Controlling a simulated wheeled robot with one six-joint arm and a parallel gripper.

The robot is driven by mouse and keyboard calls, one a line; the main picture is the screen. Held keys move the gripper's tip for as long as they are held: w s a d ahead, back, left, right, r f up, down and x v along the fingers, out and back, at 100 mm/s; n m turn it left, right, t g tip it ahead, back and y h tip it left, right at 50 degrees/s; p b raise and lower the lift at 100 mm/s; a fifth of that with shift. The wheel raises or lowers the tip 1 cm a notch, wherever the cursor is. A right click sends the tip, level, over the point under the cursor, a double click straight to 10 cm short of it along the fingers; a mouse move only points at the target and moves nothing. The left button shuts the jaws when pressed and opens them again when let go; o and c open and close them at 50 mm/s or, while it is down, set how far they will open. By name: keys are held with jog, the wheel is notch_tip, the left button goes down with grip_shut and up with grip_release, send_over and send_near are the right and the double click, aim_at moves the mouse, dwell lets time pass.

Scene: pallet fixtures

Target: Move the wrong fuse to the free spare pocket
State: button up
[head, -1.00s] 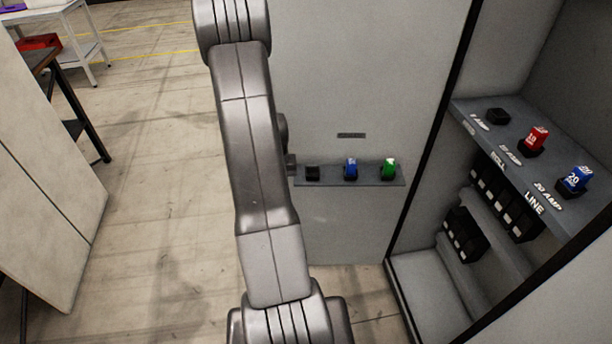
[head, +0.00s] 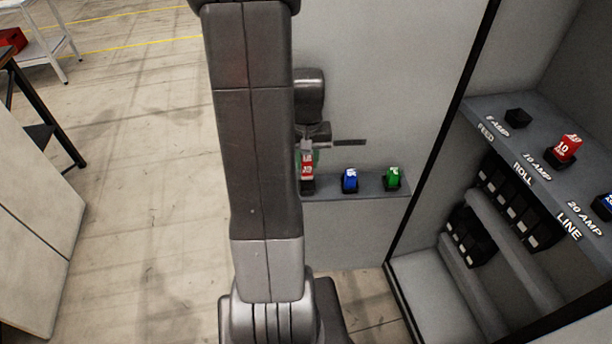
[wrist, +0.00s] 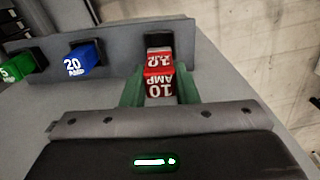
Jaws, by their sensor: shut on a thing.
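My gripper (head: 306,153) is shut on a red 10 AMP fuse (head: 307,168) at the left end of the door shelf (head: 372,189). In the wrist view the same fuse (wrist: 159,78) sits between the green fingers of my gripper (wrist: 160,88), in line with the black left pocket (wrist: 158,44). The fuse's lower end is at or just above that pocket; I cannot tell whether it is seated. A blue 20 AMP fuse (head: 350,180) and a green fuse (head: 392,179) stand in the other shelf pockets.
In the cabinet at right, the 5 AMP FEED pocket (head: 518,117) is empty. Another red 10 AMP fuse (head: 566,148) stands at ROLL, and a blue fuse (head: 604,204) at LINE is cut by the frame edge. Black breakers (head: 503,197) sit below. Open floor lies left.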

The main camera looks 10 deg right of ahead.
aim_at(307, 175)
jog(key=shift+f, duration=2.85)
jog(key=shift+f, duration=0.25)
jog(key=o, duration=1)
jog(key=shift+r, duration=0.1)
notch_tip(307, 175, up, 12)
jog(key=shift+r, duration=0.15)
